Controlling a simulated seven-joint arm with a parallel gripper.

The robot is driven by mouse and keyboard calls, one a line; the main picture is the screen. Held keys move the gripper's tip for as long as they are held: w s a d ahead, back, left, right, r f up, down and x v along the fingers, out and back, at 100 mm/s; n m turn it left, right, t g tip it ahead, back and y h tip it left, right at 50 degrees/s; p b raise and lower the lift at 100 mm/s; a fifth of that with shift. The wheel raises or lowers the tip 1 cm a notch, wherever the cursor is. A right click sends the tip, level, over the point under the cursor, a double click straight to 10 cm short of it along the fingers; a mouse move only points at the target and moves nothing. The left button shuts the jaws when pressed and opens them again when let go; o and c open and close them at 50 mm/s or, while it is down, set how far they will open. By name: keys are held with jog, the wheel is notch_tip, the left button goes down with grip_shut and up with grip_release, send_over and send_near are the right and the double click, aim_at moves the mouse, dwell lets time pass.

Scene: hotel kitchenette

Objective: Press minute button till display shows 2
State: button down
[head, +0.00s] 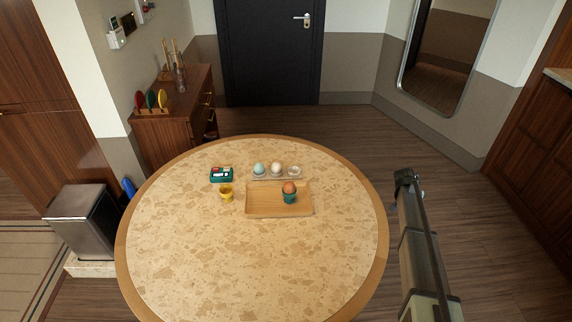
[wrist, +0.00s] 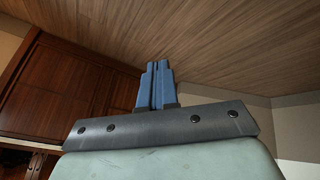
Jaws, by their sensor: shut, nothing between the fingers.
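A small teal timer (head: 221,174) with a pale display and buttons lies on the round table, left of the egg rack. Its digits and button labels are too small to read. My gripper (wrist: 157,72) shows in the wrist view with its blue fingers together and nothing between them. The wrist view holds only floor, wall and wooden cabinets, with no timer in it. In the head view my arm is right of the table, well away from the timer, and the fingers cannot be made out there.
A yellow cup (head: 226,193) stands just below the timer. Right of it, a wooden tray (head: 264,208) holds a teal cup (head: 290,198) with a brown egg (head: 289,187). An egg rack (head: 281,178) with pale eggs stands behind the tray. The table's front half (head: 250,265) is clear.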

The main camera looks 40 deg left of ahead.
jog(key=w+a+r+n+t+y, duration=0.1)
jog(key=a+r, duration=0.7)
jog(key=a, duration=0.4)
jog(key=w+a+r+t, duration=0.1)
jog(key=a+r+t, duration=0.1)
jog(key=a+r, duration=0.75)
notch_tip(320, 180, up, 8)
jog(key=n+t+y, duration=0.1)
jog(key=n+y, duration=0.1)
jog(key=n, duration=0.6)
send_over(224, 169)
jog(key=shift+d+f, duration=0.1)
jog(key=shift+f, duration=0.2)
jog(key=shift+f, duration=4.25)
jog(key=shift+f, duration=0.15)
jog(key=shift+f, duration=0.25)
